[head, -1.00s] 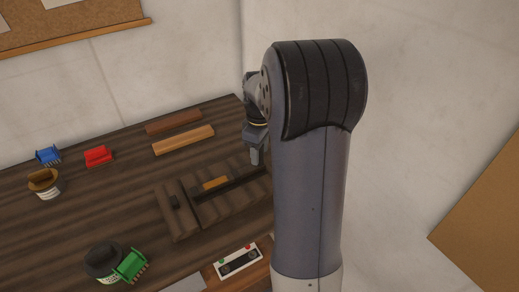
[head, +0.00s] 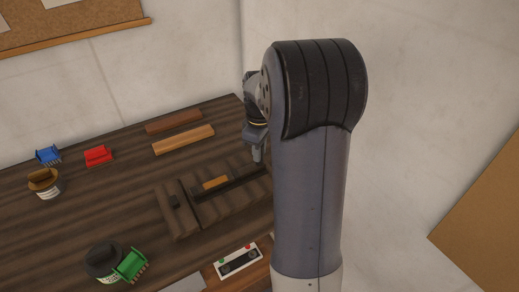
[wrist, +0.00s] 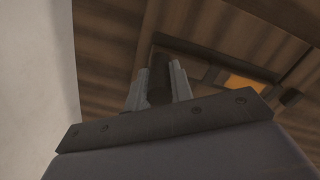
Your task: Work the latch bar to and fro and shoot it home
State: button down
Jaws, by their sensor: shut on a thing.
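The latch is a dark brown wooden assembly (head: 222,207) on the table, left of my arm in the head view. A long dark bar (head: 238,183) lies along it, with an orange-brown strip (head: 215,183) beside it. A separate block with a dark slot or keeper (head: 174,202) stands to its left, with a gap between. My gripper (head: 257,158) is at the right end of the assembly, partly hidden by my arm. In the wrist view my gripper (wrist: 158,82) is shut on a dark upright piece, seemingly the bar's handle. The bar's right end is hidden.
Two wooden bars (head: 184,139) lie behind the latch. A control box (head: 238,261) stands in front. A pale wall stands close behind and right.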

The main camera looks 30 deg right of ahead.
jog(key=a, duration=0.5)
jog(key=shift+s+a, duration=0.1)
jog(key=shift+a, duration=0.3)
jog(key=c, duration=1.3)
grip_release()
jog(key=shift+a, duration=0.2)
jog(key=shift+o, duration=0.2)
jog(key=shift+d, duration=0.1)
notch_tip(320, 180, up, 11)
jog(key=shift+f, duration=0.15)
notch_tip(320, 180, down, 11)
jog(key=shift+r, duration=0.1)
jog(key=shift+d, duration=0.45)
